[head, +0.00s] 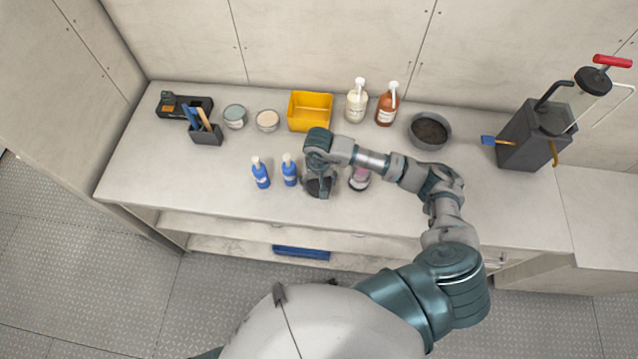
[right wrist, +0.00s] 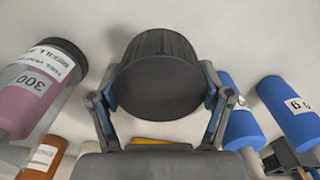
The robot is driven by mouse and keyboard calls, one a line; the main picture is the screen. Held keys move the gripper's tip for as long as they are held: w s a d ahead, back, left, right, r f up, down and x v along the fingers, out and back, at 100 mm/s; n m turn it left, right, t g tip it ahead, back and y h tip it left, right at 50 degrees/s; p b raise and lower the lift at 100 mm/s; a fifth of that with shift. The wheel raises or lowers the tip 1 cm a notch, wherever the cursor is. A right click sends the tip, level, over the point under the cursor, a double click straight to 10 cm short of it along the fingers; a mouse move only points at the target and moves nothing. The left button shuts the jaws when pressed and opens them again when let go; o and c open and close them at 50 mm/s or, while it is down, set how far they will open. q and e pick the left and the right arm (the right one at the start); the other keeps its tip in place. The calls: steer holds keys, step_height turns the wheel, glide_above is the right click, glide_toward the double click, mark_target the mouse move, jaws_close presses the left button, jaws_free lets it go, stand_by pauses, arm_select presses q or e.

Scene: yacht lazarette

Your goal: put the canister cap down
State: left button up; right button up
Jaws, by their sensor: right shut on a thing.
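The canister cap (right wrist: 158,75) is a dark, round, ribbed piece held between the two fingers of my right gripper (right wrist: 160,95) in the right wrist view. In the head view my right gripper (head: 319,186) is low over the front middle of the counter, with the dark cap (head: 318,187) at its fingertips. Whether the cap touches the counter I cannot tell. A clear canister with pink content and a label (right wrist: 38,88) stands just right of the gripper in the head view (head: 360,178), partly behind my arm. My left gripper is out of view.
Two blue bottles (head: 261,173) (head: 289,170) stand just left of the gripper. Behind are a yellow bin (head: 311,110), two pump bottles (head: 357,101) (head: 387,104) and a grey bowl (head: 430,130). The pale counter (head: 150,180) is clear at front left and front right.

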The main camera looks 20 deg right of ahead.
step_height(320, 180, down, 2)
steer(key=shift+d+f, duration=0.15)
steer(key=shift+d, duration=0.2)
steer(key=shift+f+b, duration=0.35)
steer(key=shift+b, duration=0.05)
steer(key=o, duration=1.5)
steer(key=shift+a+r, duration=0.1)
steer(key=shift+a, duration=0.15)
